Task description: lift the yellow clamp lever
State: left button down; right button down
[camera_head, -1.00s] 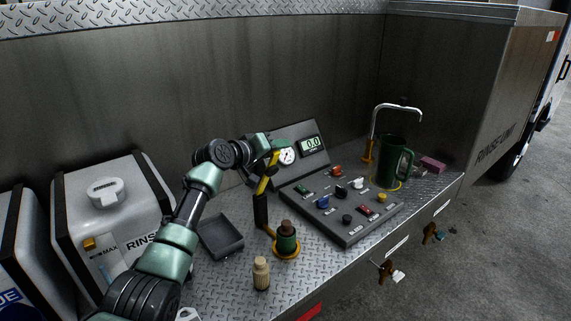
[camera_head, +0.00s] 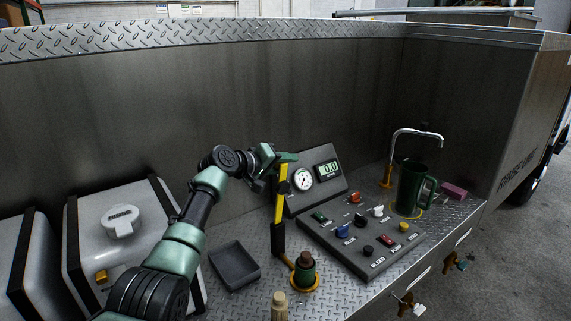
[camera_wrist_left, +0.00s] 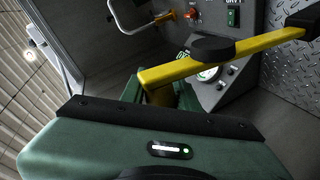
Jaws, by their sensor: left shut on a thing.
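The yellow clamp lever (camera_head: 281,192) stands nearly upright in the head view, with a black section (camera_head: 278,238) at its lower end. That end is near the dark green fitting (camera_head: 305,272) with a brown top and yellow collar. My left gripper (camera_head: 287,158) is shut on the lever's upper end. In the left wrist view the yellow lever (camera_wrist_left: 225,58) runs from the jaws toward the upper right, to a black part. The gripper's body hides most of the contact. My right gripper is in neither view.
A control panel (camera_head: 365,267) with coloured knobs and a gauge (camera_head: 301,179) stands close right of the lever. A green mug (camera_head: 409,190) and a tap (camera_head: 416,131) are farther right. A dark tray (camera_head: 234,265) and white tank (camera_head: 140,215) are left. A beige bottle (camera_head: 280,306) is in front.

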pick_arm(q)
jog(key=shift+a, duration=0.15)
jog(key=c, duration=1.3)
grip_release()
jog(key=shift+o, duration=0.8)
jog(key=shift+w+f, duration=0.2)
jog(key=shift+s+r, duration=0.1)
jog(key=shift+s, duration=0.05)
jog(key=shift+s+a+r, duration=0.1)
jog(key=shift+s+a, duration=0.1)
jog(key=b+v, duration=0.2)
jog(key=v, duration=0.5)
